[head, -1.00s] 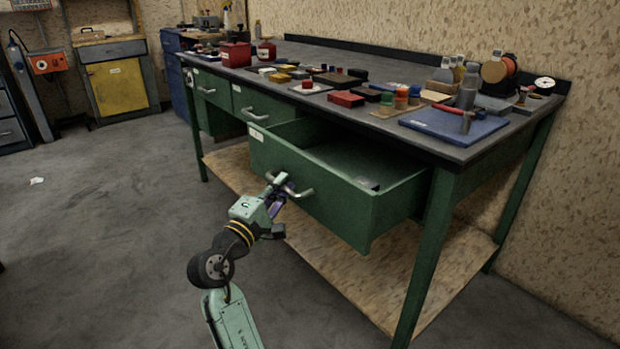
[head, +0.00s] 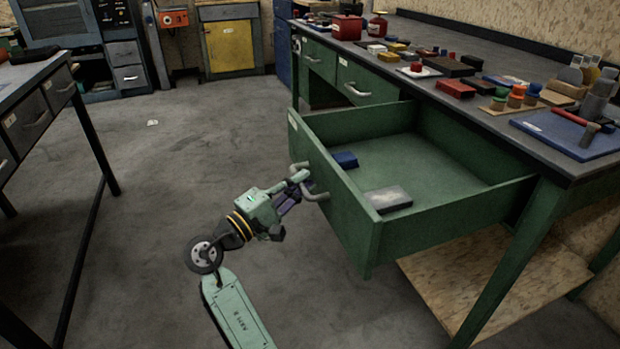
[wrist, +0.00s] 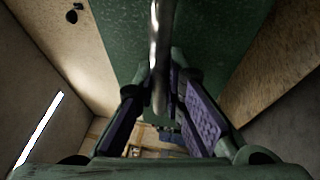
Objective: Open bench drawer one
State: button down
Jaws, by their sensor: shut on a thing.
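The green bench drawer (head: 365,235) nearest me stands far out from the bench, its inside in plain view. A blue box (head: 345,160) and a grey flat block (head: 388,198) lie in it. My gripper (head: 303,186) is shut on the drawer's metal handle (head: 317,196), at the drawer's front. In the wrist view the handle (wrist: 160,60) runs between my two purple-padded fingers, with the green drawer front (wrist: 215,35) behind it. Part of the handle is hidden by the fingers in the head view.
Two other green drawers (head: 368,82) farther along the bench are shut. The bench top (head: 440,62) carries boxes, jars and tools. Another table with drawers (head: 30,125) stands at the left.

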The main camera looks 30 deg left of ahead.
jog(key=shift+a, duration=0.1)
jog(key=c, duration=1.7)
grip_release()
jog(key=shift+o, duration=0.2)
jog(key=shift+r, duration=0.1)
